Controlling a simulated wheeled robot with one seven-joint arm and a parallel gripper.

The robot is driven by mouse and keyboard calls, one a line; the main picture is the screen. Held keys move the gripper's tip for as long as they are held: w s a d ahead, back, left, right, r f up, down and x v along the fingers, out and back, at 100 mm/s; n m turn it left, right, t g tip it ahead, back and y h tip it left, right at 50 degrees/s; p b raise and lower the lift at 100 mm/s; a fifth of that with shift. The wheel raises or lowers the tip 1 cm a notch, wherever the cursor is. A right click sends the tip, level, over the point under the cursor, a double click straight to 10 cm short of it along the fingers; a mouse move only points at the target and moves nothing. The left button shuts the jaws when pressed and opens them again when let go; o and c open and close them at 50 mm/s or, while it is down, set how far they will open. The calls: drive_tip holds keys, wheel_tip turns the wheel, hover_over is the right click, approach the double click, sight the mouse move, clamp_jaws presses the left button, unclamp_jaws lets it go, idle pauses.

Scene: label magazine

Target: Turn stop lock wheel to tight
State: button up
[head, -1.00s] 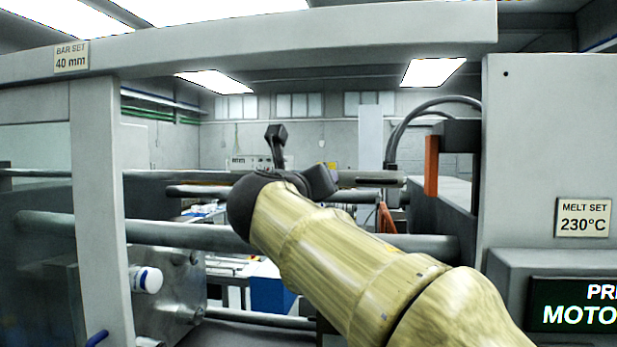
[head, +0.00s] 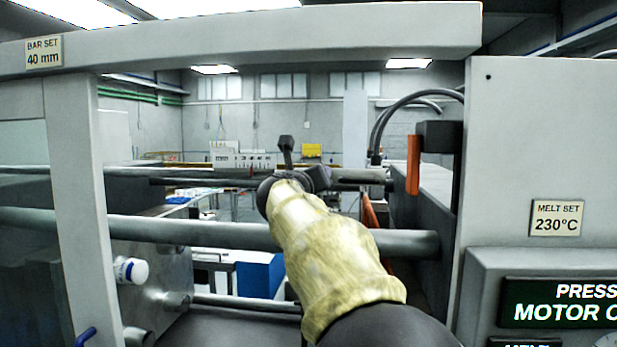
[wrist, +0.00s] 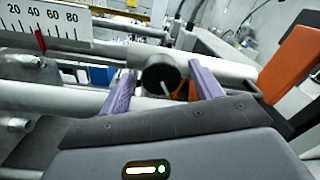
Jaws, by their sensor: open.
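The stop lock wheel appears to be the round black knob (wrist: 158,74) with a white mark on its face, in the middle of the wrist view. The mark points toward the lower right. My gripper (wrist: 162,68) is open, with one purple finger on each side of the knob. The knob sits between the fingers; I cannot tell whether either finger touches it. In the head view, my gripper's dark end (head: 290,180) reaches in among the machine's bars, and the wheel is hidden behind my arm.
A white scale (wrist: 45,22) with a red pointer near 40 stands at the upper left in the wrist view. An orange block (head: 413,165) hangs at the right. A grey overhead beam (head: 280,45) and upright post (head: 80,210) frame the opening.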

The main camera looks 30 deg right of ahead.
drive_tip(key=c, duration=1)
